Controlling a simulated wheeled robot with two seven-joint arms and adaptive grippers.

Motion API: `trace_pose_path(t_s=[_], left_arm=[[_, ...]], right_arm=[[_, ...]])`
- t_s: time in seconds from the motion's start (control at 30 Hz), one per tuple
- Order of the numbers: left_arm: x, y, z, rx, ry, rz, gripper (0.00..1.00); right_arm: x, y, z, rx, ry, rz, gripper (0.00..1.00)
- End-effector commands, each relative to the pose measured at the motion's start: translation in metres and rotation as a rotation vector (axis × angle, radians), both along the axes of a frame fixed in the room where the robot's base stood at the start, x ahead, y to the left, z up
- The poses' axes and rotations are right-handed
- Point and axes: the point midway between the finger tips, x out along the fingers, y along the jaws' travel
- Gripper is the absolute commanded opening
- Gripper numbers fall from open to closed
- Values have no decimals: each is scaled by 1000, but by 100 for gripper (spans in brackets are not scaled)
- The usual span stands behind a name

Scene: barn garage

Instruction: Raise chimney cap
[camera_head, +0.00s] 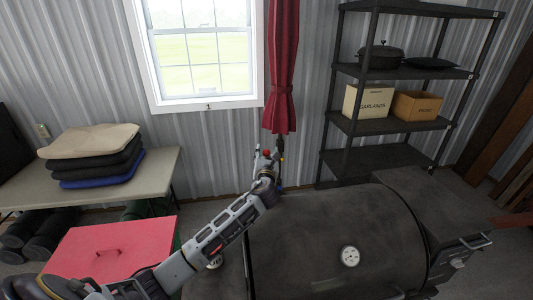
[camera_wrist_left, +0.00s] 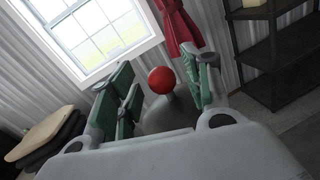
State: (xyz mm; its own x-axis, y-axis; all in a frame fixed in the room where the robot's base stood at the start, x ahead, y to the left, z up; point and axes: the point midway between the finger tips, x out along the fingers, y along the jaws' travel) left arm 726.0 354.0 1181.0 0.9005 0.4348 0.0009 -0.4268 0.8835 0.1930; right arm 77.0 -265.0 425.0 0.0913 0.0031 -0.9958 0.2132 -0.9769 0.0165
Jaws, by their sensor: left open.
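The grill (camera_head: 335,240) is a large dark smoker with a rounded lid. At its far left end stands a dark chimney, mostly hidden by my left gripper (camera_head: 266,160). The fingers appear apart from the ball on both sides. I cannot tell whether the cap is raised. My right gripper is not in view.
A red box lid (camera_head: 112,248) lies left of the grill beneath my left arm. A table (camera_head: 163,165) with stacked cushions (camera_head: 92,150) stands at the left. A red curtain (camera_head: 281,70) hangs behind the gripper. A black shelf (camera_head: 395,126) with boxes stands at the back right.

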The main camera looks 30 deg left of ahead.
Motion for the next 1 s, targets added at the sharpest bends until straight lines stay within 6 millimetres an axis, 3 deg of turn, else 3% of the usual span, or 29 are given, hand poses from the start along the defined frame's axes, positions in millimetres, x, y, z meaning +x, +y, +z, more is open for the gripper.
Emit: trace_pose_path(t_s=[0.7,1.0], left_arm=[[-75,-36,0,-1,-1,-1,49],[-93,-45,1,-1,-3,1,49]], right_arm=[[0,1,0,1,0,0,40],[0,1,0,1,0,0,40]])
